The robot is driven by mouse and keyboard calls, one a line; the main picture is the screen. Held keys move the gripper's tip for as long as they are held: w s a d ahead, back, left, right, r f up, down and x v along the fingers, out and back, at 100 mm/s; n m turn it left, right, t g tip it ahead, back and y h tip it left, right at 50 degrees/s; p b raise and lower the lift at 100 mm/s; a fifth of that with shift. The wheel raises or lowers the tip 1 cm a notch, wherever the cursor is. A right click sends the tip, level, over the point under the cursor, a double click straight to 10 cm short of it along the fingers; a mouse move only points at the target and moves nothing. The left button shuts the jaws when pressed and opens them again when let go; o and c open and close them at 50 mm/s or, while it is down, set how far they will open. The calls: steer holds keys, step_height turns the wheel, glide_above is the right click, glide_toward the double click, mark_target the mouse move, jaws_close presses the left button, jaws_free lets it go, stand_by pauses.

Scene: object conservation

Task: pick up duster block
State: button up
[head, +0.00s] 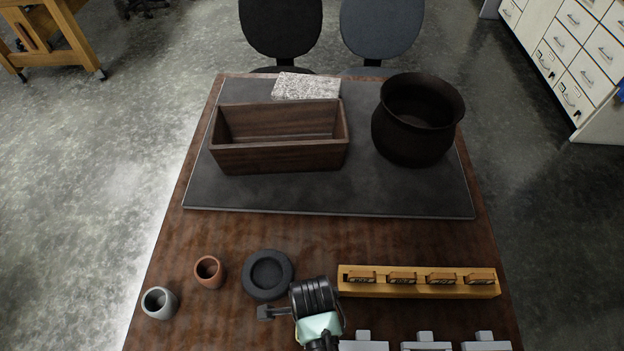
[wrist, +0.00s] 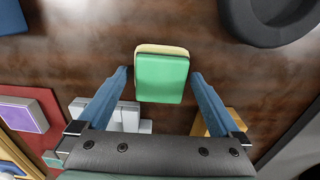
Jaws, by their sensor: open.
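The duster block appears to be the green block with a cream layer along its far edge (wrist: 162,78) in the wrist view. My gripper (wrist: 160,76) is open, with one blue-grey finger on each side of the block and a narrow gap showing on both sides. I cannot tell whether the fingertips are level with the block or above it. In the head view my dark gripper and wrist (head: 314,297) are over the table's near part, and I cannot make out the duster block for certain there.
A black round dish (head: 248,280) lies left of my wrist, with a terracotta cup (head: 209,272) and grey cup (head: 160,303) beyond. A wooden rack (head: 420,290) is to the right. White blocks (wrist: 112,117) are near one finger. A wooden box (head: 280,158) and dark pot (head: 412,140) stand farther back.

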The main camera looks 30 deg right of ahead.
steer(key=shift+f, duration=0.4)
steer(key=shift+c, duration=0.3)
steer(key=c, duration=1.1)
step_height(320, 180, up, 10)
steer(key=shift+r+p, duration=0.1)
steer(key=shift+p, duration=0.3)
